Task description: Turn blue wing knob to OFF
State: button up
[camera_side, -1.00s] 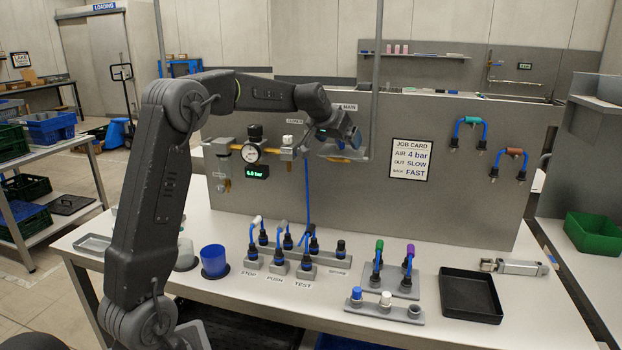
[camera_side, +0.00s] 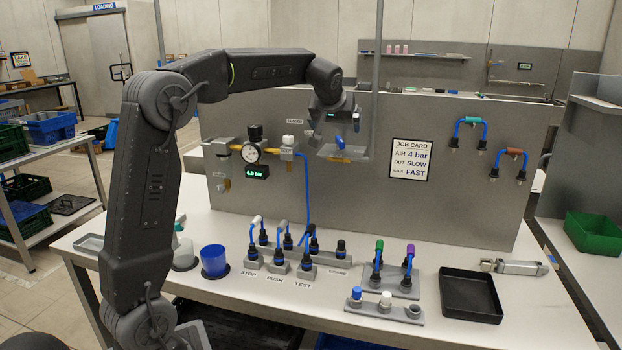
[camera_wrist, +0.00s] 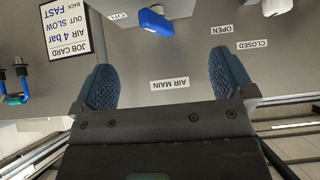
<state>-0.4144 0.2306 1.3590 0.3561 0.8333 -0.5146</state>
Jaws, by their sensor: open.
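In the wrist view, which shows the panel upside down, the blue knob (camera_wrist: 152,22) is at the top centre, beyond my fingertips. My gripper (camera_wrist: 164,75) is open, its two dark blue ridged fingers spread apart with nothing between them. In the side view my gripper (camera_side: 343,122) is just above the knob and looks apart from it. The OPEN label (camera_wrist: 222,30) and CLOSED label (camera_wrist: 251,44) are right of the knob in the wrist view.
A pressure gauge (camera_side: 250,153) and a white-topped valve (camera_side: 288,141) are on the panel left of the knob. A grey vertical post (camera_side: 376,80) stands close to the right of my gripper. A job card (camera_side: 411,159) hangs further right.

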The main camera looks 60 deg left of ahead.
aim_at(340, 138)
jog(key=v, duration=0.7)
jog(key=s+d+f+m+h, duration=0.2)
jog(key=s+d+f+m, duration=0.1)
jog(key=s+d, duration=0.4)
jog(key=s+d+f+m+h, duration=0.2)
jog(key=s+d+f, duration=0.3)
jog(key=s+d, duration=0.2)
jog(key=shift+s+d+m, duration=0.4)
jog(key=shift+d, duration=0.95)
jog(key=shift+f, duration=0.1)
